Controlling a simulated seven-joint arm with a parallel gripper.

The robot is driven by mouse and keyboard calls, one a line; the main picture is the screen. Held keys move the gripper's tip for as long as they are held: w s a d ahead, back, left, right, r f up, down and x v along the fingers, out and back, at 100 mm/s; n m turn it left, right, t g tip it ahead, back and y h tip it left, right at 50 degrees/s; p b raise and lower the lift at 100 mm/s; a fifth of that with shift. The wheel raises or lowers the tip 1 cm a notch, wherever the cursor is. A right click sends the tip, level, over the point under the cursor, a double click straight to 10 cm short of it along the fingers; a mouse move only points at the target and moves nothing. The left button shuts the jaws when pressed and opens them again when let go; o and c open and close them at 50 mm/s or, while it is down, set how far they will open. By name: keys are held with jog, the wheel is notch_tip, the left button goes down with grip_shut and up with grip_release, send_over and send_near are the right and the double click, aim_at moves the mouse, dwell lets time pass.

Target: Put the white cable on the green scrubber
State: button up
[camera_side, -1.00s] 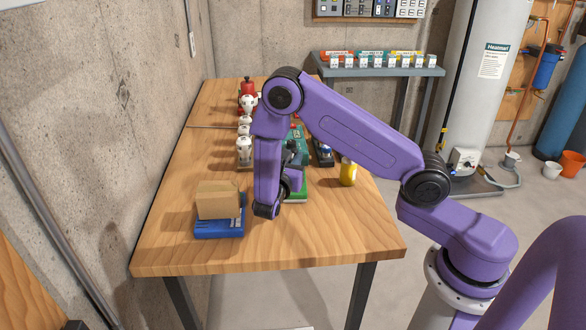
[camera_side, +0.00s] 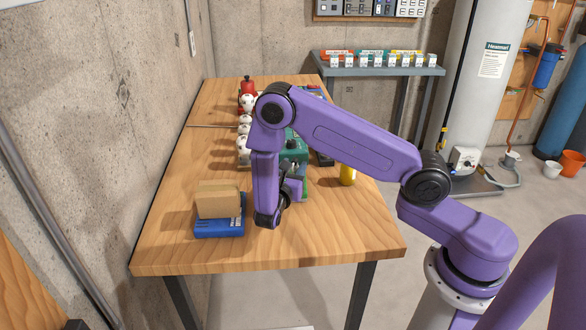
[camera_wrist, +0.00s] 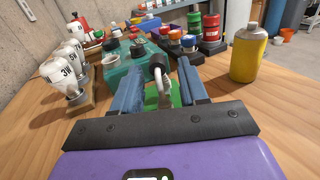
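The green scrubber (camera_wrist: 177,94) lies on the table ahead of my gripper, partly hidden by the fingers; a sliver of green (camera_side: 305,188) shows beside my arm in the side view. A white cable (camera_wrist: 164,88) shows between my fingers in the wrist view, in front of the green surface. It appears to lie at or over the scrubber, but I cannot tell whether it touches it. My gripper (camera_wrist: 160,72) has its two blue fingers spread apart, with a visible gap around the cable. In the side view my arm hides the cable.
A teal case (camera_wrist: 125,75) stands just beyond the fingers. White-topped bulbs (camera_wrist: 65,78) in a row stand left, and a yellow bottle (camera_wrist: 247,55) stands right. A cardboard box (camera_side: 218,200) sits on a blue box (camera_side: 219,228) at front left.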

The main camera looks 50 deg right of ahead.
jog(key=shift+r, duration=0.2)
jog(key=v, duration=1.2)
jog(key=s+r+m+g+y, duration=0.3)
jog(key=s+r+m+y, duration=0.2)
jog(key=s, duration=0.8)
jog(key=s+r+m+g+y, duration=0.3)
jog(key=s+r+m+y, duration=0.1)
jog(key=s+y, duration=0.8)
jog(key=shift+s+a+r+m+g, duration=0.45)
jog(key=shift+s+r, duration=0.3)
jog(key=shift+s, duration=0.2)
